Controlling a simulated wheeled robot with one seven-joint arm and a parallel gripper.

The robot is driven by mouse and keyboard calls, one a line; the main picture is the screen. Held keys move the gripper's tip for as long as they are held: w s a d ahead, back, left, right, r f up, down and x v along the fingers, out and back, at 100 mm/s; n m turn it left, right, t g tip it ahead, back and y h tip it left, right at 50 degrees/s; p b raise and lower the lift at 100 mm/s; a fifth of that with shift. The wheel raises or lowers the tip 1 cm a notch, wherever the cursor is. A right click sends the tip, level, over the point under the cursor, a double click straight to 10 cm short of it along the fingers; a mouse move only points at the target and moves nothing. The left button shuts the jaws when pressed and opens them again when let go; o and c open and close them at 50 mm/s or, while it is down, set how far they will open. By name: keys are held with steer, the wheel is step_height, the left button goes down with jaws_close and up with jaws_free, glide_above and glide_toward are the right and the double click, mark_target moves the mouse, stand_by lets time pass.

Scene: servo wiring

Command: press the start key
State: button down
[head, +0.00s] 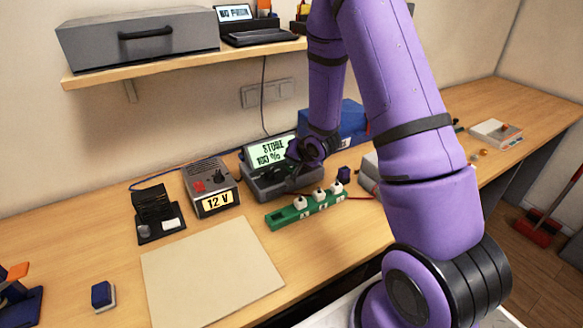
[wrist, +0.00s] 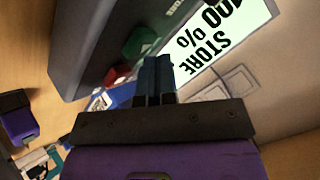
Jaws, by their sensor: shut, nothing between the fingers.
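A dark grey device (head: 257,194) stands mid-bench, its tilted display (head: 269,151) reading "STORE 100 %". The wrist view shows the same display (wrist: 222,42) and the device body (wrist: 88,35), with a green key (wrist: 140,42) and a red key (wrist: 116,74). I cannot read which is the start key. My gripper (wrist: 155,62) is shut and empty, its fingertips beside the green key in the picture. Whether they touch it I cannot tell. In the head view my gripper (head: 296,172) is over the device's key side, partly hiding it.
A power supply (head: 210,190) reading "12 V" stands left of the device. A green strip (head: 300,212) with white plugs lies in front. A blue box (head: 350,118) is behind, and a small purple block (head: 345,172) sits to the right. A bare beige mat (head: 210,270) lies front left.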

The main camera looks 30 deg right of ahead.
mark_target(293, 167)
steer(key=shift+f, duration=0.4)
stand_by(0.4)
stand_by(0.4)
steer(key=shift+r, duration=0.95)
steer(key=shift+r, duration=2.5)
